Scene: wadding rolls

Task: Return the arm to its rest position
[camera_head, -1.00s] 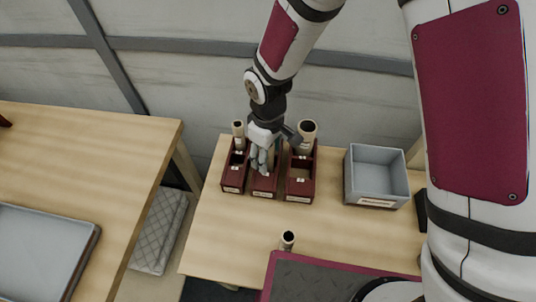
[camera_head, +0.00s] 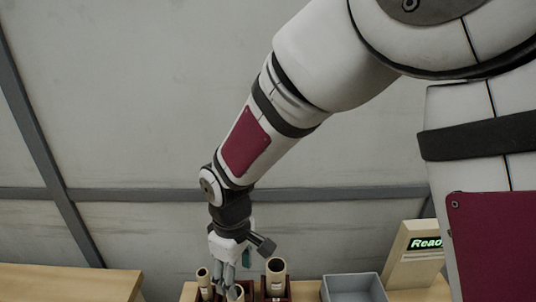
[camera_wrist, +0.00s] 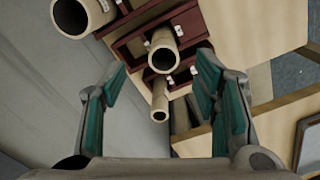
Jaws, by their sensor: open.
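My gripper (camera_head: 230,278) hangs above the dark red boxes, its fingers pointing down. In the wrist view its teal-padded fingers (camera_wrist: 162,75) are spread wide with nothing between them touching the pads. Three pale wadding rolls stand in the dark red boxes: a wide one (camera_head: 276,270) on the right, a middle one (camera_wrist: 163,52) and a narrow one (camera_wrist: 159,106). The middle roll's open end shows between the fingers, apart from both. The lower parts of the boxes (camera_wrist: 196,28) are cut off or hidden in the head view.
A grey bin (camera_head: 353,287) stands right of the boxes. A beige device with a lit "Ready" display (camera_head: 418,246) stands behind it. Another wooden table (camera_head: 70,284) is at the left. The wall (camera_head: 150,110) rises close behind; the air above the tables is clear.

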